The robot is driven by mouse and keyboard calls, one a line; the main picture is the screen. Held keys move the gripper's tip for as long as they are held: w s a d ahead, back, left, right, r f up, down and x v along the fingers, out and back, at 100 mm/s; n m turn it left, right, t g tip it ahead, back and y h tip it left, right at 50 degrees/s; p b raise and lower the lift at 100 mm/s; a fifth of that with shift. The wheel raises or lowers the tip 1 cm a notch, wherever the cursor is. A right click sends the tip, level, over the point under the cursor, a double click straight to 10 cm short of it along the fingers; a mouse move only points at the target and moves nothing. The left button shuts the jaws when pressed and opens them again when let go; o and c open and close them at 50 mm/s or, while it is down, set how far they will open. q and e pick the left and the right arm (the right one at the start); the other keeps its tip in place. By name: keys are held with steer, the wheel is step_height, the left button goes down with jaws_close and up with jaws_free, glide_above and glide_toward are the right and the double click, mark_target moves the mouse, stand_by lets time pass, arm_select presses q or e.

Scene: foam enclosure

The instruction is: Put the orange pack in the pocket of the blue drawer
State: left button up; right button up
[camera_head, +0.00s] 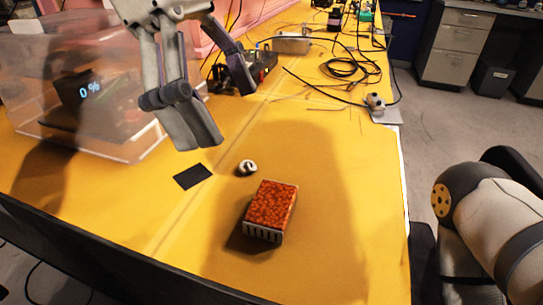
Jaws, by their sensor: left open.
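The orange pack (271,204) is a box with a mottled orange-red top and a pale, slotted front side. It lies on the yellow table (180,235), near its front part. My left gripper (224,114) comes in from the top left. It is open and empty, its fingers spread above the table, behind and to the left of the pack, not touching it. My right arm shows at the right edge; its gripper is out of view. I see no blue drawer or pocket in this view.
A small round metal piece (247,167) and a flat black square (193,176) lie behind the pack. A clear plastic bin (135,146) stands at left, with a dark display reading 0%. Black cables (352,68) and electronics lie farther back. The table right of the pack is clear.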

arm_select(q)
glide_above(272, 202)
steer(key=a, duration=0.3)
steer(key=f, duration=0.3)
steer(key=f+b, duration=0.1)
steer(key=f, duration=0.1)
steer(key=shift+w+d+f, duration=0.15)
steer(key=shift+w+f, duration=0.05)
steer(key=shift+w, duration=0.05)
steer(key=shift+d+f, duration=0.1)
steer(key=shift+f, duration=0.2)
steer(key=x, duration=0.5)
steer(key=shift+w+b, duration=0.15)
steer(key=shift+b, duration=0.15)
arm_select(e)
steer(key=s+f, duration=0.1)
steer(key=s, duration=0.1)
steer(key=shift+s+f+g, duration=0.3)
steer(key=shift+s+f, duration=0.05)
steer(key=shift+f, duration=0.05)
arm_select(q)
steer(key=c, duration=1.4)
steer(key=shift+o, duration=0.2)
